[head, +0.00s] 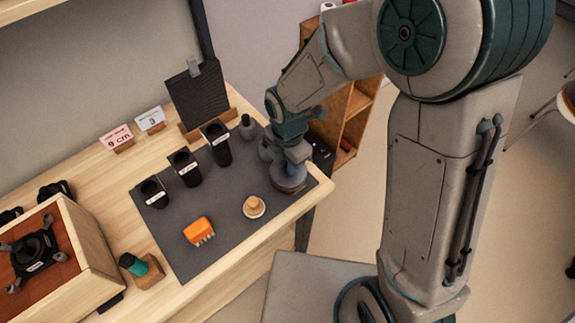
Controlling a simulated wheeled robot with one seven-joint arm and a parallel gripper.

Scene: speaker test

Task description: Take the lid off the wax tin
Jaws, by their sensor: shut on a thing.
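The wax tin (289,187) is a low, round, dark reddish-brown tin near the right end of the dark grey mat. My gripper (291,168) reaches down onto it from above and is shut on its top, where the lid is. The fingers and wrist hide much of the lid. I cannot tell whether there is a gap between lid and tin. The tin looks upright on the mat.
Three black labelled cups (186,169) stand in a row on the mat (190,262). A grey bottle (247,128) stands behind my gripper. An orange brush (199,231) and a small wooden-topped piece (254,207) lie in front. The table's right edge is close.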

